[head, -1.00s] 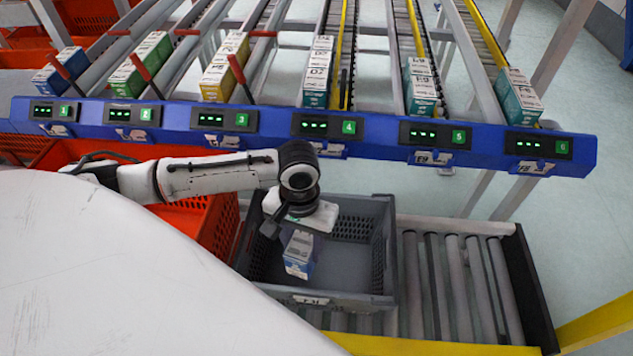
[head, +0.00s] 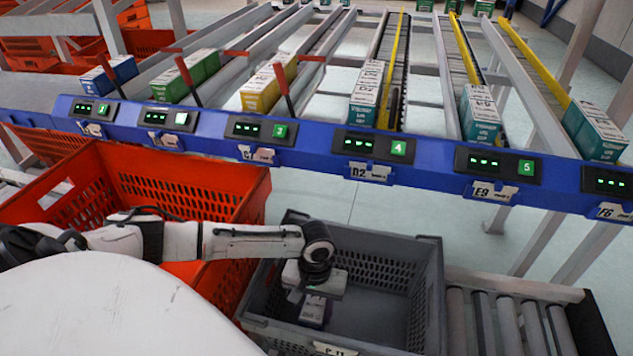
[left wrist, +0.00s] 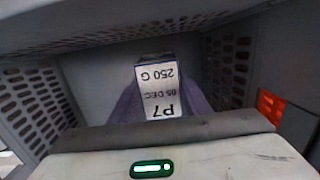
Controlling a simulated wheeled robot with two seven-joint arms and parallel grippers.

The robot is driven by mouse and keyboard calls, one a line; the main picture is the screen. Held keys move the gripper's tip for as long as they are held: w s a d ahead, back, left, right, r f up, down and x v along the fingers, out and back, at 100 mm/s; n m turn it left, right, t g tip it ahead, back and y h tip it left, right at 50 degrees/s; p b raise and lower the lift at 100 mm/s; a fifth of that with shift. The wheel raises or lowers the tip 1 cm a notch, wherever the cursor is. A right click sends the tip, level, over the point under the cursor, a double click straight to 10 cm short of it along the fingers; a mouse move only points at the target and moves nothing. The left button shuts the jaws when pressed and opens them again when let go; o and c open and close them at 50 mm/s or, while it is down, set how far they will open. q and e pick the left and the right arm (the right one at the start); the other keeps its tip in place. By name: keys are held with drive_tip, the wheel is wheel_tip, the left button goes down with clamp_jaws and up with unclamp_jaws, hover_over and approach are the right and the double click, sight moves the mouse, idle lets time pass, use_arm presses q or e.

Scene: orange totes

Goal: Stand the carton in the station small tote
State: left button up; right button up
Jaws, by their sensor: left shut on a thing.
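The carton (head: 312,312) is white and dark, with a label reading P7, 250 G, 05 DEC in the left wrist view (left wrist: 158,90). My left gripper (head: 314,294) is shut on it from above, with a finger on each side in the wrist view. The carton is inside the grey small tote (head: 430,290), near its left and front walls. It looks roughly upright. Its lower end is partly hidden, so I cannot tell whether it touches the tote floor. My right gripper is not in view.
An orange tote (head: 190,180) stands left of the grey tote. A roller conveyor (head: 500,325) runs to its right. Behind is a blue rail (head: 320,150) with numbered displays, and cartons on lanes above it. The tote's right half is empty.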

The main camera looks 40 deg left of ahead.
use_arm(q)
wheel_tip(320, 180, down, 4)
drive_tip(key=shift+r+b, duration=0.25)
drive_tip(key=shift+b, duration=0.45)
drive_tip(key=shift+f, duration=0.15)
drive_tip(key=shift+f, duration=0.15)
drive_tip(key=o, duration=1.2)
